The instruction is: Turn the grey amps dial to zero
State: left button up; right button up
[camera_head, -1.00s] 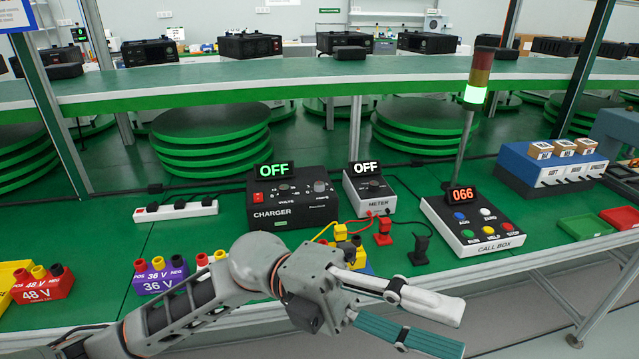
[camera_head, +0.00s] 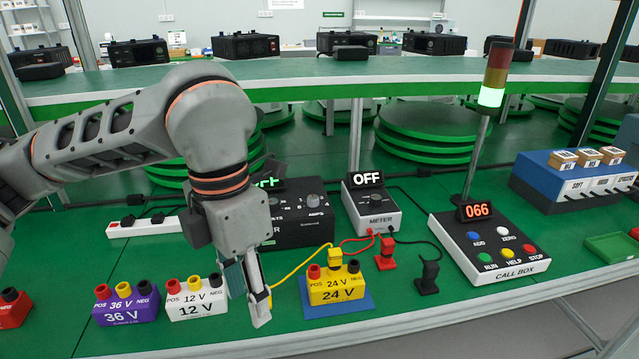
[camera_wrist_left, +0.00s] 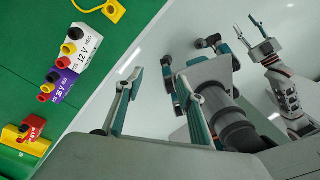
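The grey amps dial (camera_head: 313,200) is the right knob on the black charger (camera_head: 298,225). The charger's left part and its green display (camera_head: 268,184) are partly hidden behind my left arm. The dial's setting is too small to read. My left gripper (camera_head: 250,298) points down in front of the charger, between the 12 V block (camera_head: 194,305) and the 24 V block (camera_head: 338,292), apart from the dial. In the left wrist view the left gripper's fingers (camera_wrist_left: 158,105) are spread with nothing between them. My right gripper (camera_wrist_left: 254,34) shows there with its fingers apart.
The meter (camera_head: 372,212) stands right of the charger, reading OFF. The call box (camera_head: 490,245) reads 066. A purple 36 V block (camera_head: 125,304) is at left.

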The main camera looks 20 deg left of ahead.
aim_at(313, 201)
jog(key=i, duration=1.25)
